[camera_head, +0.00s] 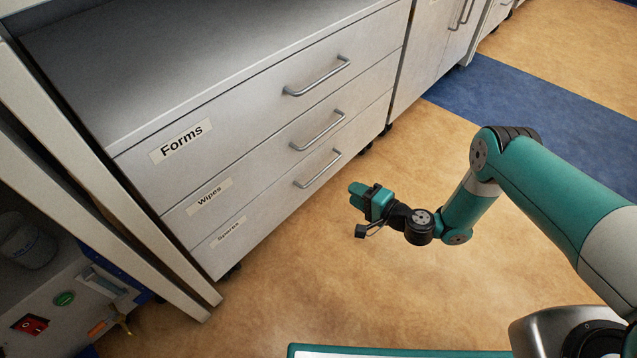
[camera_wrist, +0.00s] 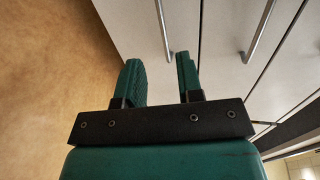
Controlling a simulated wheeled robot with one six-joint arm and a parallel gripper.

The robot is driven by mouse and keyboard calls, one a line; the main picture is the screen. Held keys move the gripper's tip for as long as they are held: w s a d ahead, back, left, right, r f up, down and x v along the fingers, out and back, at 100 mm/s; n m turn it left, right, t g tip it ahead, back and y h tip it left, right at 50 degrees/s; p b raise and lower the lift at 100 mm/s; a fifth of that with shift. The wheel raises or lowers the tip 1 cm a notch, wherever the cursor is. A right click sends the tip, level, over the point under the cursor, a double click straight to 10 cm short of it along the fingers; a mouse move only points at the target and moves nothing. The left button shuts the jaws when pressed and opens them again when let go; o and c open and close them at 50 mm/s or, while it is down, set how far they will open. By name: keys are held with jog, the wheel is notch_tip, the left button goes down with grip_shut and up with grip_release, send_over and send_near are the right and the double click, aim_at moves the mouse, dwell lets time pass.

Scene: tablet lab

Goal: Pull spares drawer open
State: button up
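The spares drawer (camera_head: 268,216) is the lowest of three grey drawers and sits shut, flush with the others. Its label (camera_head: 228,232) reads "Spares". Its bar handle (camera_head: 318,170) is empty. My gripper (camera_head: 355,195) is in front of the unit, to the right of that handle and apart from it. In the wrist view my gripper (camera_wrist: 158,62) is open, with a gap between the two green fingers. The spares handle (camera_wrist: 162,28) shows ahead, roughly in line with the gap; I cannot tell the exact distance.
Above are the wipes drawer (camera_head: 275,150) and the forms drawer (camera_head: 255,107), both shut. A table leg (camera_head: 150,235) stands at the left, near the unit's edge. More cabinets (camera_head: 440,40) are at the back right. The tan floor (camera_head: 300,270) before the drawers is clear.

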aim_at(319, 176)
jog(key=w+a+f+b, duration=0.1)
jog(key=b, duration=0.7)
jog(key=shift+a, duration=0.3)
jog(key=shift+a+b, duration=0.1)
jog(key=shift+b, duration=0.6)
jog(key=b+x, duration=0.1)
jog(key=x, duration=0.2)
jog(key=b+x, duration=0.2)
jog(key=x, duration=0.2)
jog(key=b+x, duration=0.2)
jog(key=x, duration=0.2)
jog(key=shift+w+a+r, duration=0.2)
jog(key=shift+a+r, duration=0.1)
jog(key=shift+r, duration=0.05)
jog(key=shift+c, duration=0.5)
grip_shut()
